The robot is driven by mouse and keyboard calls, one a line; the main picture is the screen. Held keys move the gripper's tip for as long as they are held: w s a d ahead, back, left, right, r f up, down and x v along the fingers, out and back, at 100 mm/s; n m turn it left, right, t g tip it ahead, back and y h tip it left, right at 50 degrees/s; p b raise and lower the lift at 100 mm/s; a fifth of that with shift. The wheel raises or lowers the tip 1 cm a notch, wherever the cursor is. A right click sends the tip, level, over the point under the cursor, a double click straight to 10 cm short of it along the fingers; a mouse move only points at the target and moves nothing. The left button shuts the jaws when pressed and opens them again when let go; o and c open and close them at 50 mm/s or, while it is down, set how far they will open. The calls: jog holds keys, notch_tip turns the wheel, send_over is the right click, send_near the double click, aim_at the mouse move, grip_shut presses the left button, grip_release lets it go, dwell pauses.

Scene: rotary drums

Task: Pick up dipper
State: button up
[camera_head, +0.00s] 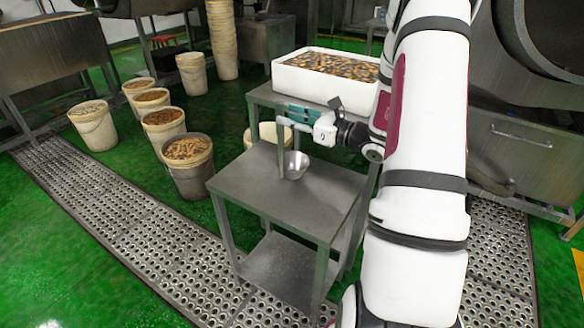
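The dipper (295,166) is a metal bowl with a tall, thin, upright grey handle. Its bowl rests on the top of a small metal table (300,210), near the back edge. My gripper (291,116) reaches in from the right, at the height of the handle's upper end, well above the bowl. The white gripper body and the teal parts around the fingers show, but the fingertips are small and overlap the handle's top. I cannot tell whether they touch or grip it.
A white tub (290,80) of brownish pieces stands on a metal stand just behind the dipper. Several filled buckets (188,165) stand on the green floor to the left. A large metal drum machine (530,145) is at right. The table's front half is bare.

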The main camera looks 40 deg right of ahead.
aim_at(281, 134)
jog(key=x, duration=0.4)
jog(key=shift+f, duration=0.2)
grip_shut()
jog(key=shift+r, duration=0.1)
